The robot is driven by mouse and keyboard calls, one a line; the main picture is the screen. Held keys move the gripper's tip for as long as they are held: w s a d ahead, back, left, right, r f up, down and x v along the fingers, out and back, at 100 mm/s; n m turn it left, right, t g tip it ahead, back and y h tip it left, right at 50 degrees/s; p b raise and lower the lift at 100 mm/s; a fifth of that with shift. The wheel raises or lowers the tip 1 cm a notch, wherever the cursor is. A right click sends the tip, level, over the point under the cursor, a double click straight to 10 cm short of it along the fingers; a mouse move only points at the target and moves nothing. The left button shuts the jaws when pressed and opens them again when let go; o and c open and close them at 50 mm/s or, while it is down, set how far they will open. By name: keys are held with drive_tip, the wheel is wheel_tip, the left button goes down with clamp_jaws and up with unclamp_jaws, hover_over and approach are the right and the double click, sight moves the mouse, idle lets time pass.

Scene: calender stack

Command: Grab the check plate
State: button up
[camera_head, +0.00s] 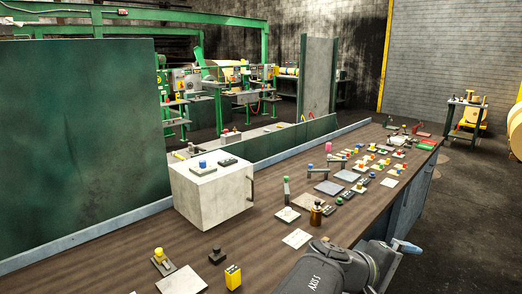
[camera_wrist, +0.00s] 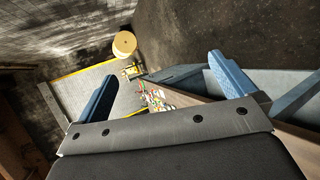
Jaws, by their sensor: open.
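Several flat square plates lie on the brown bench (camera_head: 130,255) in the head view. They include a pale plate (camera_head: 297,238) near my arm, a larger pale plate (camera_head: 182,281) at the front left, a pinkish plate (camera_head: 308,201) and grey-blue plates (camera_head: 329,187) farther back. I cannot tell which one is the check plate. My gripper (camera_wrist: 160,72) is open and empty in the wrist view, its two blue fingers wide apart. In the head view a blue finger shows at the gripper (camera_head: 407,247), beyond the bench's right edge and apart from the plates.
A white box (camera_head: 210,196) with a side handle stands on the bench's left part. A brown bottle (camera_head: 316,214), a yellow block (camera_head: 233,277) and a black knob piece (camera_head: 217,255) stand near the plates. Many small coloured-knob parts crowd the far end. A green panel (camera_head: 80,145) rises behind.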

drive_tip(key=c, duration=1.2)
